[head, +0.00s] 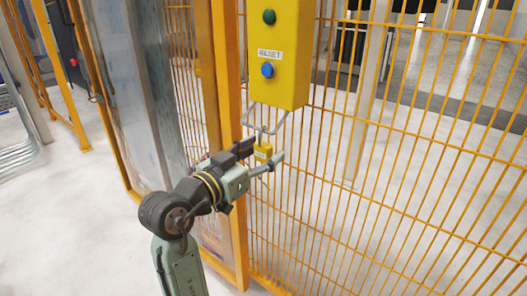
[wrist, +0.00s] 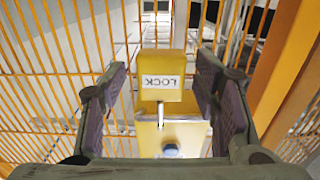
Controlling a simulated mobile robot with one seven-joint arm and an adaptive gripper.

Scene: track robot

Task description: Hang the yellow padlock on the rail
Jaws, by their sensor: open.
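The yellow padlock (head: 263,153) is below the yellow control box, with its shackle at the wire rail (head: 275,129). It appears to hang there. In the wrist view the padlock (wrist: 160,95) is between my fingers, its white LOCK label upside down, with a gap on both sides. Its shackle points down in that picture, toward the box. My gripper (head: 260,156) is open around the padlock, one finger on each side; the open fingers also show in the wrist view (wrist: 163,88). How the shackle sits on the rail is too small to tell.
The yellow control box (head: 284,75) has a green button, a RESET label and a blue button. It is at an orange mesh fence (head: 380,200), just right of an orange post (head: 229,130). Open floor (head: 60,220) lies at the left.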

